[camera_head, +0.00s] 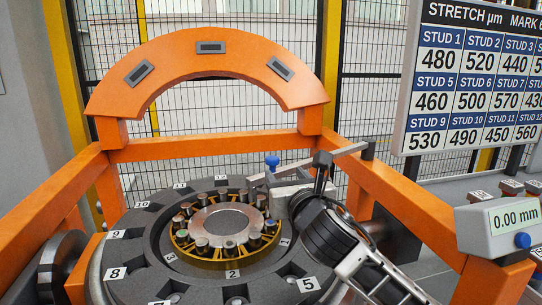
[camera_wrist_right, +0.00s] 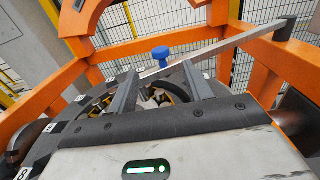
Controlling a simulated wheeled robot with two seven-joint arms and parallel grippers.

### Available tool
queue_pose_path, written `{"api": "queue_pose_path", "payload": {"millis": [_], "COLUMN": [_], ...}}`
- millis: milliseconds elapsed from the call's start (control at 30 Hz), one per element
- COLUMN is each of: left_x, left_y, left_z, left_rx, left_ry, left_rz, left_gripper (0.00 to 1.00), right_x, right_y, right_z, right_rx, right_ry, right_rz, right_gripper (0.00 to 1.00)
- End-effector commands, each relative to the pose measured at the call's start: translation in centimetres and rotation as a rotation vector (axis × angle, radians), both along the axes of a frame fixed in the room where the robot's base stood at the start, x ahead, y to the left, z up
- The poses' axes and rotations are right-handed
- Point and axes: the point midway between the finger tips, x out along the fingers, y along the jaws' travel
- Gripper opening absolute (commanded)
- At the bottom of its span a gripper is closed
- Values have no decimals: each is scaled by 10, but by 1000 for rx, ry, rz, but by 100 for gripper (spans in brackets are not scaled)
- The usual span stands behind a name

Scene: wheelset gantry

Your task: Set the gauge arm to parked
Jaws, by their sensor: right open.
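The gauge arm (camera_head: 350,149) is a flat grey bar running from a dark post on the right orange beam, inward over the wheel hub's edge. Its blue knob (camera_head: 272,160) stands up near the inner end. In the right wrist view the bar (camera_wrist_right: 240,42) slants from upper right toward the knob (camera_wrist_right: 160,53). My right gripper (camera_head: 272,181) is at the bar's inner end. Its two dark fingers (camera_wrist_right: 161,70) are open, with the knob appearing between and just beyond their tips. I cannot tell whether they touch it. My left gripper is not in view.
The dark numbered disc (camera_head: 140,245) carries a ring of studs (camera_head: 183,237) below the gripper. An orange frame and arch (camera_head: 205,50) surround it. A 0.00 mm readout (camera_head: 513,216) with a blue button is at right. A stretch board (camera_head: 470,75) hangs behind.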

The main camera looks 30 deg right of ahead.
Motion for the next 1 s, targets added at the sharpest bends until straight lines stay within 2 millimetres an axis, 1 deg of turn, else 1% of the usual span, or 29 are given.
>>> {"api": "queue_pose_path", "payload": {"millis": [33,300,400,500,700,967,1000], "left_x": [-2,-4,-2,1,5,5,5], "left_y": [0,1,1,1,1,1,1], "left_z": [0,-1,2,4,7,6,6], "left_rx": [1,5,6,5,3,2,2], "left_ry": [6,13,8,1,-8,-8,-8], "left_rz": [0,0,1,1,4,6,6], "left_gripper": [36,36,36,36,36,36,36], "right_x": [12,68,85,97,108,108,108], "right_y": [-3,-16,-19,-23,-25,-25,-25], "right_z": [2,1,1,1,0,0,0], "right_rx": [3,4,5,3,2,2,2], "right_ry": [0,1,1,1,1,1,1], "right_rz": [-2,-1,0,-1,0,1,1], "right_gripper": [50,50,50,50,50,50,39]}}
